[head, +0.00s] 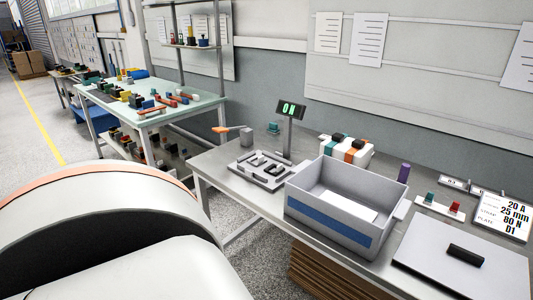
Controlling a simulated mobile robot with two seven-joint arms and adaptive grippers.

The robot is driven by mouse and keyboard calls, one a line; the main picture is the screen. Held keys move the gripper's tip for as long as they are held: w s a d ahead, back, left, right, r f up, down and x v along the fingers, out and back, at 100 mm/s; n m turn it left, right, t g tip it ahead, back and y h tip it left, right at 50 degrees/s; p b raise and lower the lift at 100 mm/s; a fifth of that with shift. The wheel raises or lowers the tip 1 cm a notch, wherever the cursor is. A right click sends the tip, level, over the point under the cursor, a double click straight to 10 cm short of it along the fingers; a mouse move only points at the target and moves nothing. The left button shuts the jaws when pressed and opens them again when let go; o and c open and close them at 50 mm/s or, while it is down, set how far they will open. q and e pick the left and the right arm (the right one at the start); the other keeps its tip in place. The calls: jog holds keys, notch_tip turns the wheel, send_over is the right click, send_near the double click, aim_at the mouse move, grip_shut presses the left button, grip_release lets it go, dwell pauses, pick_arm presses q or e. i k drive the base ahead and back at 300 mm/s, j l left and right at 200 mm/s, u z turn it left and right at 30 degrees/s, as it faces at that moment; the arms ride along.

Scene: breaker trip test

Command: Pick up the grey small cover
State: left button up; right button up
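I cannot clearly pick out a grey small cover. A flat light grey plate (425,262) with a black grip (466,255) lies at the right front of the near table. Small grey and dark parts sit on a light fixture plate (247,176) at the table's left, too small to tell apart. Neither of my grippers is in view. A large white and orange part of my own body fills the lower left.
A grey open bin (328,232) with a blue stripe stands mid-table, a white sheet inside. Behind are a lit display (290,109), a striped block (346,150) and a purple cylinder (404,172). A sign (503,215) stands at right. Another cluttered table (150,100) stands farther left.

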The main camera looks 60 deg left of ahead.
aim_at(262, 160)
jog(key=u, duration=1.9)
jog(key=z, duration=0.7)
jog(key=j+z, duration=0.2)
jog(key=z, duration=0.15)
jog(key=i+j+z, duration=0.1)
jog(key=j+z, duration=0.4)
jog(key=z, duration=0.2)
jog(key=j+z, duration=0.25)
jog(key=j, duration=0.2)
jog(key=k+j+z, duration=0.15)
jog(key=j+z, duration=0.15)
jog(key=k+j, duration=0.1)
jog(key=j, duration=0.25)
jog(key=k+j+z, duration=0.1)
jog(key=j, duration=0.25)
jog(key=k+j, duration=0.1)
jog(key=j, duration=0.25)
jog(key=z, duration=0.05)
